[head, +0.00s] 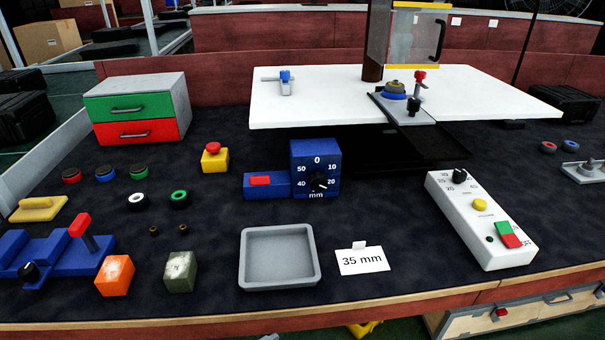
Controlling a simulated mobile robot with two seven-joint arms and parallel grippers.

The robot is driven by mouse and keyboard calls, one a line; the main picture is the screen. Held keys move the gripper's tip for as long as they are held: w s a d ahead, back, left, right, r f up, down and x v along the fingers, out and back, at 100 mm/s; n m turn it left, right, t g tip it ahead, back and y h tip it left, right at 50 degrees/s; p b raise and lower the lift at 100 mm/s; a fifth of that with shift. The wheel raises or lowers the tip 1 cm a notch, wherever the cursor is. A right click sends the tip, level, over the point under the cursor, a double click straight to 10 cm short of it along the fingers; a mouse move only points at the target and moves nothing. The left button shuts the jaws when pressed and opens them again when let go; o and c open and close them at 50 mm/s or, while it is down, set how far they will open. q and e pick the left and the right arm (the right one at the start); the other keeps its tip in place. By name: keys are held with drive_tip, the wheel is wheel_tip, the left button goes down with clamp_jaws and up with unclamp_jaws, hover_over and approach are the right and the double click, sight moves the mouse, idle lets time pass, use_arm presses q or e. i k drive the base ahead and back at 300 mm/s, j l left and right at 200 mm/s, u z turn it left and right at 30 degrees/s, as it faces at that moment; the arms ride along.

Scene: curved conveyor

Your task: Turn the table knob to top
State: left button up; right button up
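Which knob is the table knob is not labelled. A black knob (318,182) sits on the front of a blue dial box (302,153) marked in mm, with 0 at its top; its exact pointer direction is too small to tell. Another black knob (459,176) is at the far end of a white control box (483,222), beside printed numbers. A small black knob (414,106) is by the grey plate on the white table (330,105). A further black knob (29,271) is on the blue fixture at the left. Neither gripper is in view.
A card (362,260) reading "35 mm" stands right of an empty grey tray (246,281). A drawer unit (180,92), a red-topped yellow button box (215,160), several rings and two blocks are on the left.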

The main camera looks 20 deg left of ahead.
sight(319, 180)
drive_tip(key=k+u, duration=0.15)
drive_tip(key=u, duration=0.6)
